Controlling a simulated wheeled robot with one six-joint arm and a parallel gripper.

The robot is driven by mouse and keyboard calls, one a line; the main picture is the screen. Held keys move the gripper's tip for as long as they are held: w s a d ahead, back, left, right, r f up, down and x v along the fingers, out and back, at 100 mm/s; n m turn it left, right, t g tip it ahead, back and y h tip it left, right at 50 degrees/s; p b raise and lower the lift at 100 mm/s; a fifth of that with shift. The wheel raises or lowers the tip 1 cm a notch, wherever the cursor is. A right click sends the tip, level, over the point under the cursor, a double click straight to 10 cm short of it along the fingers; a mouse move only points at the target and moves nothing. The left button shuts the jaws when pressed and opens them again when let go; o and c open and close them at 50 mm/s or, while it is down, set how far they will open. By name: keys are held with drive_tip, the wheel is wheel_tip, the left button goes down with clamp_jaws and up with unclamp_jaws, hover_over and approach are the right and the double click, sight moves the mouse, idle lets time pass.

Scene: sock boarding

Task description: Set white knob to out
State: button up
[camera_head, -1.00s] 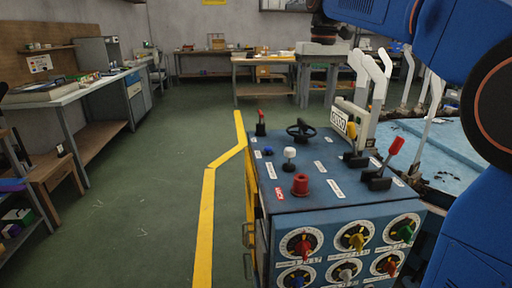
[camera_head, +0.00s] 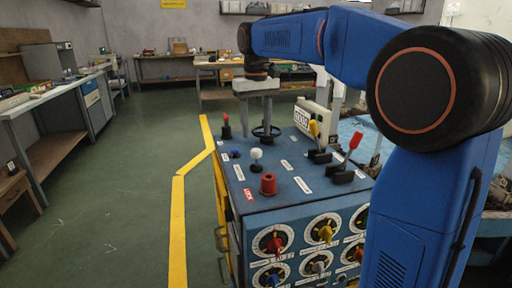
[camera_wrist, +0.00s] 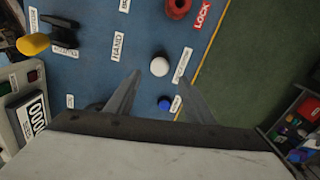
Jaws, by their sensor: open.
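The white knob (camera_head: 256,154) is a round cap on a short stem. It stands on the top of the blue control console (camera_head: 292,202). In the wrist view the white knob (camera_wrist: 159,66) lies near the gap between my fingertips, and its stem is hidden below it. My gripper (camera_wrist: 161,76) is open and empty. In the head view my gripper (camera_head: 256,90) hangs above the far part of the console, beyond the white knob. No contact with the knob shows.
A red knob (camera_head: 268,184), a blue button (camera_wrist: 164,103), a black handwheel (camera_head: 266,134) and red-tipped (camera_head: 354,141) and yellow-tipped levers (camera_head: 314,128) stand close by. Dials cover the console front. Green floor (camera_head: 120,215) is free on the left.

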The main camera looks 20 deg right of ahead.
sight(256, 150)
wheel_tip(256, 150, down, 7)
drive_tip(key=shift+f, duration=0.1)
idle(0.3)
